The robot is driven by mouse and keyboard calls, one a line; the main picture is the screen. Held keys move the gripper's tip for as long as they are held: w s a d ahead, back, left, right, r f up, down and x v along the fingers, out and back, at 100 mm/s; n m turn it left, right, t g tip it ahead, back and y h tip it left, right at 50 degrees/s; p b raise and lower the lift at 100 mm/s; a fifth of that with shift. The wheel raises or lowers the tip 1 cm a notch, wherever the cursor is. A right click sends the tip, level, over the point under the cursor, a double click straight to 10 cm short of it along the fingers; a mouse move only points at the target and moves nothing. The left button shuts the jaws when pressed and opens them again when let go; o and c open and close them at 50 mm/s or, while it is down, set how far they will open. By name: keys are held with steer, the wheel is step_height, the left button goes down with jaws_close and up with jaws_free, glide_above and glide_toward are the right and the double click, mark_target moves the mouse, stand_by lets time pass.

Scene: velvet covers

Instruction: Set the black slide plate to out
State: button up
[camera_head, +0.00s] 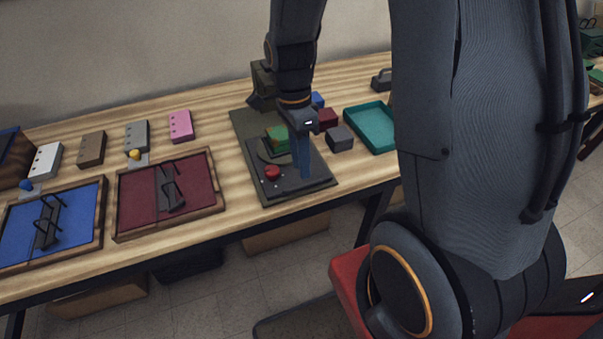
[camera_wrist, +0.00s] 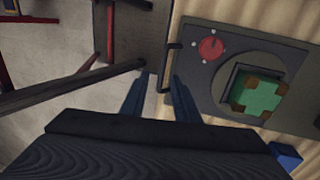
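A dark, near-black plate (camera_head: 278,189) lies near the table's front edge. It bears a red round knob (camera_head: 272,172) and a green block with brown corners (camera_head: 277,138) in a square recess. In the wrist view the plate (camera_wrist: 212,85) fills the right side, with the red knob (camera_wrist: 211,47) and the green block (camera_wrist: 258,97). A thin black bar handle (camera_wrist: 172,58) stands at its left edge. My gripper (camera_head: 300,176) points down over the plate's right part. Its fingers (camera_wrist: 162,80) are apart, with the handle's lower end appearing between them. I cannot tell whether they touch it.
A teal tray (camera_head: 351,109) and a grey block (camera_head: 340,138) lie right of the plate. A red-lined tray (camera_head: 136,205) and a blue-lined tray (camera_head: 20,232) with black handles lie left. Several small coloured blocks stand behind. Bare wood separates the red-lined tray and plate.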

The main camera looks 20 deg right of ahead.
steer(key=shift+v, duration=1.3)
steer(key=s+r+n+t, duration=0.1)
steer(key=n, duration=0.5)
steer(key=s+n+t+b, duration=0.1)
steer(key=n, duration=0.5)
steer(key=s+r+n+t+b, duration=0.1)
steer(key=n, duration=0.4)
steer(key=shift+s+d+r+n+t, duration=0.1)
steer(key=shift+s+r+n+t, duration=0.15)
steer(key=shift+r+n+t, duration=0.15)
